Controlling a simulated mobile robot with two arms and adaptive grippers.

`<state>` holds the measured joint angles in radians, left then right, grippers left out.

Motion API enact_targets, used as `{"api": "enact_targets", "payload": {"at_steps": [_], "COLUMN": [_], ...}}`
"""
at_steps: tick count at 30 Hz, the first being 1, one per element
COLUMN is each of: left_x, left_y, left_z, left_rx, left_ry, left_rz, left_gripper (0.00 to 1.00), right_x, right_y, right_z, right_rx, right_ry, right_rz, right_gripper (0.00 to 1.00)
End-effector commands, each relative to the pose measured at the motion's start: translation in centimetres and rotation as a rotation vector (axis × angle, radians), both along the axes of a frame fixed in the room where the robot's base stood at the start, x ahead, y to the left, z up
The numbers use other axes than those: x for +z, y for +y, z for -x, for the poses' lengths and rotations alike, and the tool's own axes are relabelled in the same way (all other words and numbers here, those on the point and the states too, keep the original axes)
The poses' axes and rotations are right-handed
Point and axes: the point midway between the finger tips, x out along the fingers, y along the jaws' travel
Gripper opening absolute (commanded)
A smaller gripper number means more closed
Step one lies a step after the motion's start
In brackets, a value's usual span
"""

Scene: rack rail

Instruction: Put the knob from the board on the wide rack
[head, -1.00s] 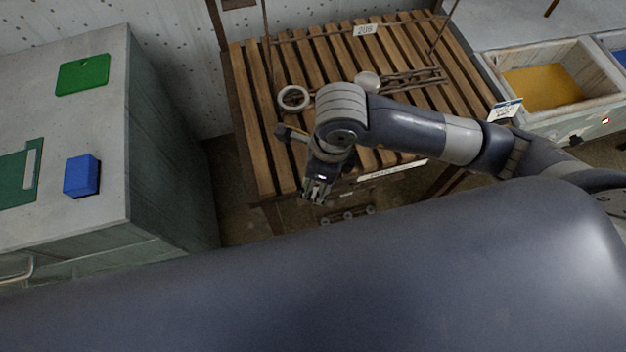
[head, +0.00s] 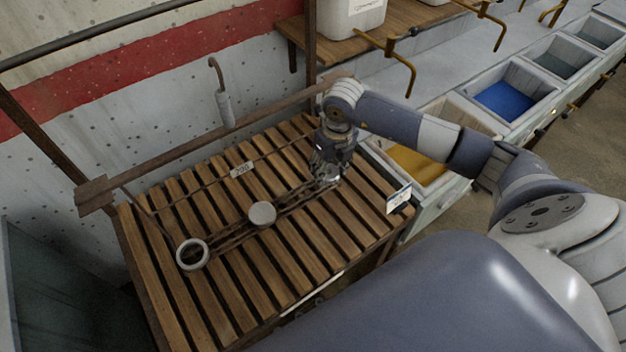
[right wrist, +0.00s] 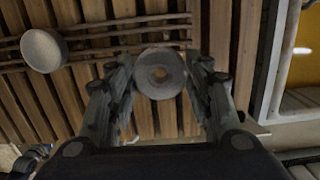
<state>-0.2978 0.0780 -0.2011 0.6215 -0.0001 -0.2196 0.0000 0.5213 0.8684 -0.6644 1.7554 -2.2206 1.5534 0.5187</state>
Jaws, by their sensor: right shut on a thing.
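My right gripper (head: 328,172) is over the right end of the wide slatted wooden rack (head: 215,190). In the head view the knob is mostly hidden by the gripper. A pale round disc (head: 262,213) and a grey ring (head: 192,253) sit along the rails to the left. My left gripper is out of view.
A tag reading 208 (head: 242,169) is at the rack's back. A wooden rail with a hook (head: 222,92) runs above it. Bins with yellow (head: 415,165) and blue (head: 505,100) bottoms stand to the right. A white label (head: 399,199) marks the rack's right corner.

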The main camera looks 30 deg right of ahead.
Motion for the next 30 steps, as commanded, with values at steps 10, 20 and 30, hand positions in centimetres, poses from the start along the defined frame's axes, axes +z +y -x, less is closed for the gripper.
{"api": "enact_targets", "payload": {"at_steps": [10, 20, 30], "left_x": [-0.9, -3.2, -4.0], "left_y": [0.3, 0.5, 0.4], "left_z": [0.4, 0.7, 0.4], "left_rx": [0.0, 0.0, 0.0], "left_ry": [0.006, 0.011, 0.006], "left_rz": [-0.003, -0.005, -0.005], "left_gripper": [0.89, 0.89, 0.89], "right_x": [-0.8, -3.0, -4.0], "right_y": [-0.9, -0.7, -0.7], "right_z": [-1.4, -3.3, -3.3], "right_rx": [-0.034, -0.031, -0.031], "right_ry": [-0.003, 0.0, -0.002], "right_rz": [-0.002, -0.001, -0.001], "right_gripper": [0.2, 0.2, 0.2]}}
